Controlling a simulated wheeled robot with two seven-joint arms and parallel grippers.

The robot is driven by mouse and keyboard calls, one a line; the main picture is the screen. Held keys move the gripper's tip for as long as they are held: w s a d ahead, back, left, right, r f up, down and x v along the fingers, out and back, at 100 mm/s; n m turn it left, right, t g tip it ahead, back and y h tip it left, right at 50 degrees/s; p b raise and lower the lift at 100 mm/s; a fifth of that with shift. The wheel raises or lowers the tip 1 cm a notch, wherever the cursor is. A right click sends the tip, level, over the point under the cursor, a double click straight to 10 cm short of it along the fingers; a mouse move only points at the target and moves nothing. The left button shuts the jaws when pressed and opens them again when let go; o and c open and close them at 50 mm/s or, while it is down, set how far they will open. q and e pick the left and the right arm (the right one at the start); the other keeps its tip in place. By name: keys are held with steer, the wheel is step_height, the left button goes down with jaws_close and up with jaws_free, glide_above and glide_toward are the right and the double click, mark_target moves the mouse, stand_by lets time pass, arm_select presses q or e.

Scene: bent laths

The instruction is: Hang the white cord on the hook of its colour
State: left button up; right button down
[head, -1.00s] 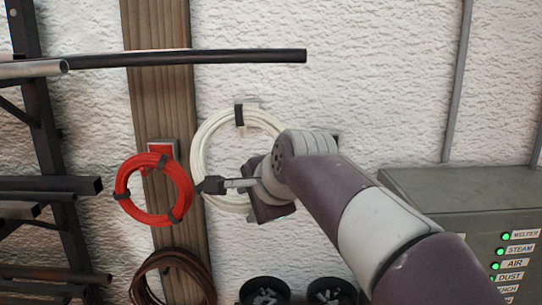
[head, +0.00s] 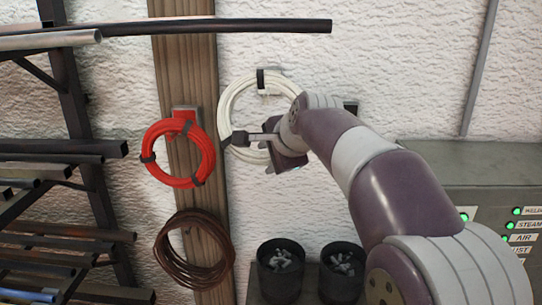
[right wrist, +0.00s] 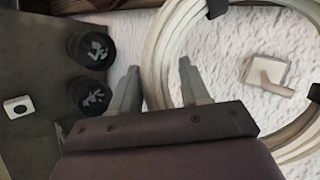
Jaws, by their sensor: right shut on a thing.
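The white cord (head: 224,110) is a round coil with black ties, against the white wall right of the wooden post. My right gripper (head: 240,138) is shut on its lower left side. In the right wrist view the fingers (right wrist: 157,72) stand on either side of the coil's strands (right wrist: 158,38). My left gripper is not in view.
A red coil (head: 153,172) is at a red hook (head: 183,112) on the post (head: 190,60), with a brown coil (head: 160,255) below. Two dark cups (head: 342,290) stand low. A dark pipe (head: 250,25) crosses above. A grey cabinet (head: 470,150) is right.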

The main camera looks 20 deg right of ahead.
steer(key=w+f, duration=0.1)
steer(key=w+d, duration=0.1)
steer(key=w, duration=0.1)
steer(key=w+d+f, duration=0.1)
steer(key=shift+w+d+f, duration=0.15)
steer(key=shift+f, duration=0.2)
steer(key=shift+f, duration=0.15)
stand_by(0.6)
steer(key=shift+c, duration=2.4)
jaws_free()
